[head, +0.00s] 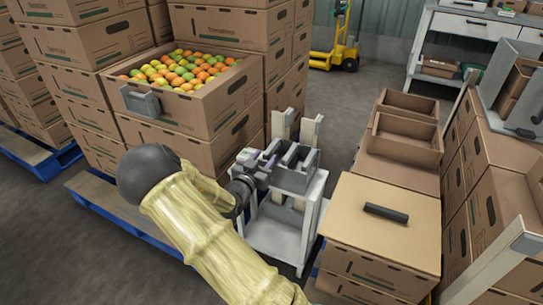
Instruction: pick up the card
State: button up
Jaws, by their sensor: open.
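I cannot make out a card for certain in the head view. My gripper (263,165) is at the middle of the picture, at the left side of a grey slotted holder (296,172) on a small white stand (284,237). The gripper is open. My arm and the gripper's own body cover part of the stand and the holder's near left side. What lies between the fingers is too small to tell.
A closed carton (345,205) with a black bar (385,213) on top stands right of the stand. Open floor (345,100) lies behind.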

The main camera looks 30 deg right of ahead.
jog(key=x, duration=0.3)
jog(key=shift+w+d+b, duration=0.15)
jog(key=shift+b, duration=0.25)
grip_shut()
